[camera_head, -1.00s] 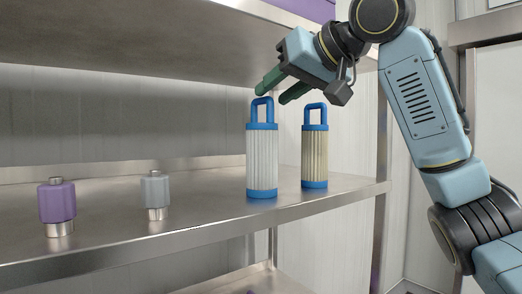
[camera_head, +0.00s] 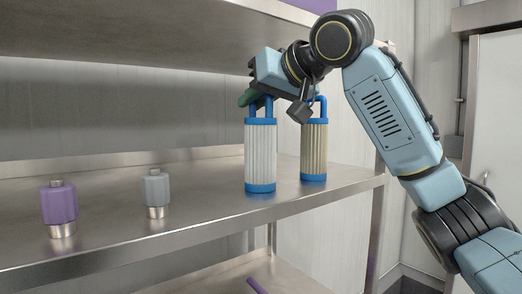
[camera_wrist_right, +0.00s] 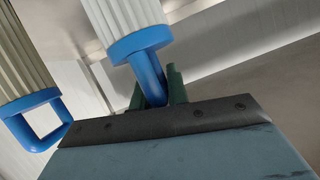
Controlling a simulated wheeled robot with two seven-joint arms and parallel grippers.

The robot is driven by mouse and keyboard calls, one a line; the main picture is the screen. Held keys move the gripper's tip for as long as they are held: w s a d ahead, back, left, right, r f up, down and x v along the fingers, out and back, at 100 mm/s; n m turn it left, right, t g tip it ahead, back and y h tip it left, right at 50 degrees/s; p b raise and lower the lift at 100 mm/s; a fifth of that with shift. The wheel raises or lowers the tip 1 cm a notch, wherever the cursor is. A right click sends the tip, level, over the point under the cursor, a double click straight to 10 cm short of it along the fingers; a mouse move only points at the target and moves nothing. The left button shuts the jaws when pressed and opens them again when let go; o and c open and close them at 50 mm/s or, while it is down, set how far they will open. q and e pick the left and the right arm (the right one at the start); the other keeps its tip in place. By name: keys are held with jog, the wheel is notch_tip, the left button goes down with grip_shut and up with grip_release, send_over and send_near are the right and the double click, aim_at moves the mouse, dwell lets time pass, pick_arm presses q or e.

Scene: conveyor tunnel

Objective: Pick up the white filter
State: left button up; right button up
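The white filter (camera_head: 260,155), a white pleated cylinder with blue end caps and a blue loop handle, stands upright on the metal shelf. My right gripper (camera_head: 254,98) is at the top of its handle, with green fingers partly hidden in the head view. In the right wrist view, the white filter (camera_wrist_right: 125,14) is at the top. Its blue handle runs down between the two green fingers (camera_wrist_right: 156,92), which are apart, one on each side; contact is not clear. My left gripper is not in view.
A beige filter (camera_head: 314,150) with blue caps and handle stands just right of the white one, close to my right wrist. A purple canister (camera_head: 59,204) and a grey canister (camera_head: 156,188) stand on the shelf (camera_head: 215,205) to the left. An upper shelf (camera_head: 150,35) hangs above.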

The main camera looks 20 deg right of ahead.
grip_shut()
jog(key=shift+r, duration=0.3)
jog(key=s+d+b, duration=0.3)
jog(key=s+d, duration=0.1)
jog(key=s, duration=0.4)
jog(key=s+d+b, duration=0.3)
jog(key=s, duration=0.5)
jog(key=shift+s+d+r+b, duration=0.2)
jog(key=shift+d+r+b, duration=0.15)
jog(key=shift+r, duration=0.1)
